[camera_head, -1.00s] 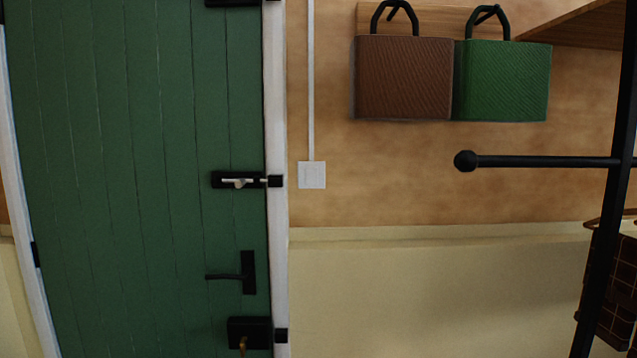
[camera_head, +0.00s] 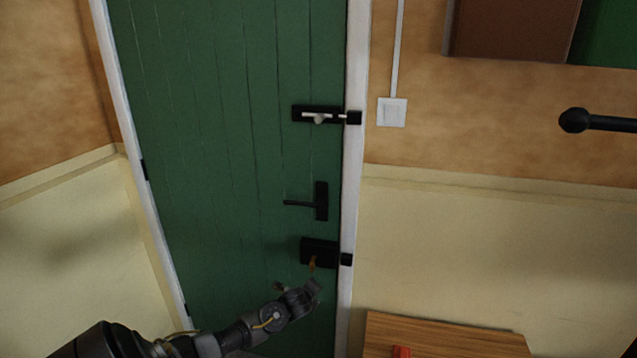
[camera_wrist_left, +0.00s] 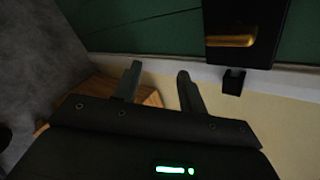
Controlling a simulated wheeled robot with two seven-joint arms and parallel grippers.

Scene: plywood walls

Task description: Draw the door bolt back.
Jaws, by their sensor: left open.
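The green plank door (camera_head: 220,130) stands shut in its white frame in the head view. The door bolt (camera_head: 318,116) is a pale rod with a knob on a black plate, high on the door's right edge. Its rod reaches toward the black keeper (camera_head: 353,118) on the frame. My left gripper (camera_head: 300,287) is low in front of the door, below the lock box and well below the bolt. In the left wrist view its two fingers (camera_wrist_left: 158,88) are apart with nothing between them. The bolt is not in the wrist view. My right gripper is not in view.
A black lever handle (camera_head: 320,202) sits below the bolt. Under it is a black lock box (camera_head: 319,252) with a brass key or knob, also in the wrist view (camera_wrist_left: 243,20). A wooden surface (camera_head: 440,338) with a red item stands at lower right. A white switch (camera_head: 391,112) is beside the frame.

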